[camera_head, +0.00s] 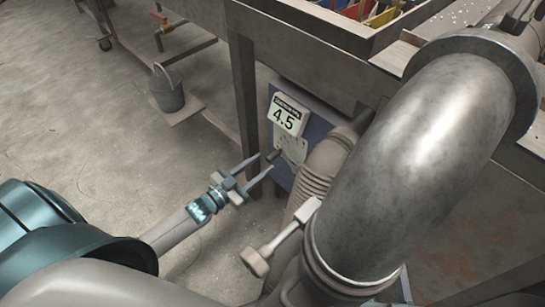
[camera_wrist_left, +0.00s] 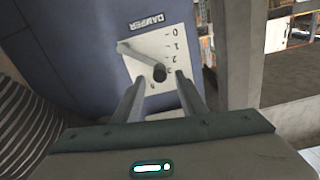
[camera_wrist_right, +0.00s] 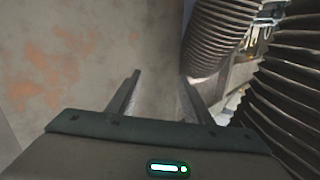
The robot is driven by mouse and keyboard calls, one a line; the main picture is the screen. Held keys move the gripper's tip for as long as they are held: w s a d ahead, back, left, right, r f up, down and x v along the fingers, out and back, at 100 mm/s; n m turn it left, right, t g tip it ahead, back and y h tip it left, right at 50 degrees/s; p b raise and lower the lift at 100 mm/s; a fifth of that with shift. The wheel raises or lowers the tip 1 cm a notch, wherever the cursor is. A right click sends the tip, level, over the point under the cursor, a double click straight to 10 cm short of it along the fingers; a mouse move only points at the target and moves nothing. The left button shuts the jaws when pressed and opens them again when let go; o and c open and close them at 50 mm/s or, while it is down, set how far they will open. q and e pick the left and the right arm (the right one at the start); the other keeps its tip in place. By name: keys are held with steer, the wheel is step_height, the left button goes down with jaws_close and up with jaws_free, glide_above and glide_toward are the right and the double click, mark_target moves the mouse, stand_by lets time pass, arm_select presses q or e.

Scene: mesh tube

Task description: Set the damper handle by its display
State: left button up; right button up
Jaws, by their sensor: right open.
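The white display (camera_head: 287,115) reads 4.5 and sits at the top of a blue panel, with small header text I cannot read. Below it is the pale damper dial plate (camera_head: 293,147), labelled DAMPER and numbered in the left wrist view (camera_wrist_left: 162,52), where it appears upside down. The damper handle is a grey lever with a dark round knob (camera_wrist_left: 160,73). My left gripper (camera_head: 265,162) is open, its fingertips on either side of the knob in the wrist view; contact is unclear. My right gripper (camera_wrist_right: 160,76) is open and empty, hidden in the head view.
A big metal elbow duct (camera_head: 420,160) fills the right. A ribbed hose (camera_head: 318,175) runs beside the panel. A grey T-shaped lever (camera_head: 275,245) juts left from the duct. A bucket (camera_head: 167,90) stands at the back left. The floor left of the panel is mostly clear.

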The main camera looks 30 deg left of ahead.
mark_target(267, 160)
arm_select(q)
steer(key=shift+b+x, duration=0.35)
steer(key=shift+x, duration=2.6)
arm_select(e)
steer(key=shift+s+a+r+t+y, duration=0.1)
steer(key=shift+a+r+t+y, duration=0.1)
steer(key=shift+r+t, duration=0.4)
steer(key=shift+a+r+t+y, duration=0.1)
steer(key=shift+r+t+y, duration=0.15)
steer(key=shift+r, duration=0.65)
arm_select(q)
steer(key=shift+c, duration=0.7)
jaws_close()
